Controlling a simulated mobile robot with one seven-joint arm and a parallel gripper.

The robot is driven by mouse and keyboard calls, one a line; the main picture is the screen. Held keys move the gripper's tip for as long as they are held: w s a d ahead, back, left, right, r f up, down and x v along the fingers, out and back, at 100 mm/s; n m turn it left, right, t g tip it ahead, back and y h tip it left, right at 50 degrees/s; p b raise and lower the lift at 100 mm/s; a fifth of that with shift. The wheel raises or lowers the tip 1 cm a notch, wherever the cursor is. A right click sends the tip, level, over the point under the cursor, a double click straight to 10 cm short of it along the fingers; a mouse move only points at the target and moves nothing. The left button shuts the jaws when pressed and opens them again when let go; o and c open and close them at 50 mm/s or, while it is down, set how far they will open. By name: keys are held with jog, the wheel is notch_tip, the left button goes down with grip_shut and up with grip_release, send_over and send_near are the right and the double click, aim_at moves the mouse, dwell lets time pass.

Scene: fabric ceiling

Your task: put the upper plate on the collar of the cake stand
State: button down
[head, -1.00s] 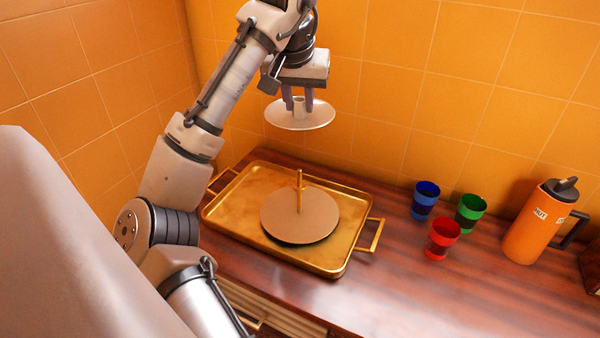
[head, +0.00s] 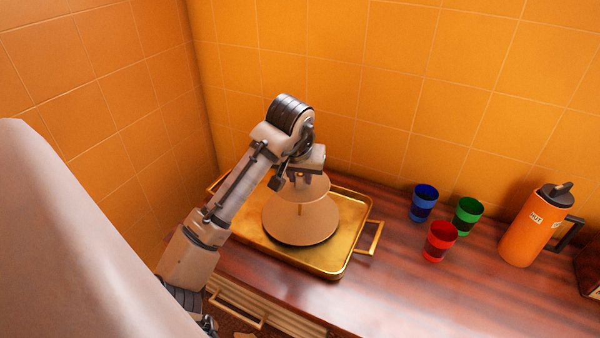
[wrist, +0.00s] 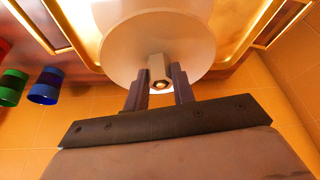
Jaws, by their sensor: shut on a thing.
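The upper plate (head: 318,188) is a pale round disc held level above the wider lower plate (head: 300,228) of the cake stand. My gripper (head: 302,178) is shut on the upper plate's central hub. In the wrist view the fingers (wrist: 161,90) stand on either side of the hub (wrist: 157,68), with the upper plate (wrist: 125,40) around it. A short length of the stand's post (head: 301,210) shows below the upper plate. The post's top and the collar are hidden, so I cannot tell whether the plate touches the collar.
The stand sits on a gold tray (head: 348,230) with raised handles. Blue (head: 424,203), green (head: 466,216) and red (head: 439,242) cups and an orange jug (head: 530,228) stand to the right. The tiled wall is close behind; the counter's front right is clear.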

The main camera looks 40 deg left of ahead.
jog(key=shift+f, duration=0.2)
jog(key=c, duration=1.2)
grip_release()
jog(key=shift+o, duration=0.2)
jog(key=b+v, duration=0.2)
jog(key=v, duration=1)
jog(key=shift+s+d, duration=0.1)
